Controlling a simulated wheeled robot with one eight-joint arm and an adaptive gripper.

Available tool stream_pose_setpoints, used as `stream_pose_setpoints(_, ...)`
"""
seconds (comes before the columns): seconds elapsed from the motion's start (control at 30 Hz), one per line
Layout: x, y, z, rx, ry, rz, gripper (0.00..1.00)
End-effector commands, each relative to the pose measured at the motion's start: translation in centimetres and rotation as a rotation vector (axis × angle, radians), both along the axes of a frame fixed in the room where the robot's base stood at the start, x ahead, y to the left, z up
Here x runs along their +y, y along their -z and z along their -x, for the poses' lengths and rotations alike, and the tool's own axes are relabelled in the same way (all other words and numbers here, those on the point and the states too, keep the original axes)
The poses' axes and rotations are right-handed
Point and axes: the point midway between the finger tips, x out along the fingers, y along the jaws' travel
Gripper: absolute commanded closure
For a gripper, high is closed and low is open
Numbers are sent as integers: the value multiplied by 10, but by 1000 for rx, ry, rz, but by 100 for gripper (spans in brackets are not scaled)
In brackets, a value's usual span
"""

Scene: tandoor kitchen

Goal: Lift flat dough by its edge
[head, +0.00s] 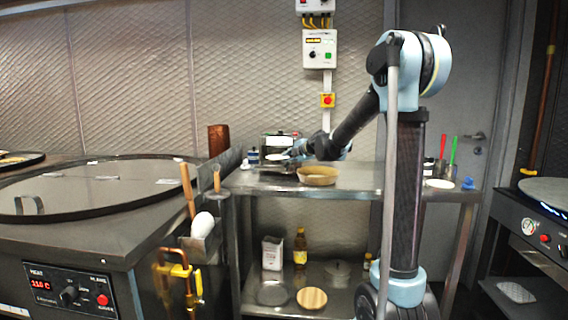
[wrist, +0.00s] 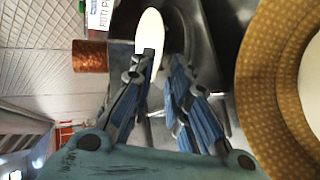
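A white flat disc, which looks like the flat dough (wrist: 150,32), shows in the wrist view as a narrow oval just beyond my fingertips. In the head view a small white patch (head: 275,157) shows at the same place, left of my gripper (head: 300,155) above the steel shelf. My gripper (wrist: 162,70) has its two blue-padded fingers apart, with a visible gap between them. The near edge of the disc overlaps the left finger's tip in the picture. I cannot tell whether they touch. What supports the disc is unclear.
A brown bowl (head: 317,176) stands on the steel shelf (head: 365,178) below my gripper; its patterned rim (wrist: 255,75) fills the right of the wrist view. A copper cup (wrist: 91,56) and a metal box (head: 278,140) are close by. A large round-lidded oven (head: 100,188) is left.

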Motion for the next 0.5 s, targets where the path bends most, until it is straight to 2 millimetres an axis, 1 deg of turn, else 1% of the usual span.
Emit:
stream_pose_setpoints(0.1,9,6,-11,-1,-2,1,84)
stream_pose_setpoints(0.3,19,13,-25,0,-1,0,84)
stream_pose_setpoints(0.5,24,17,-32,0,-1,1,84)
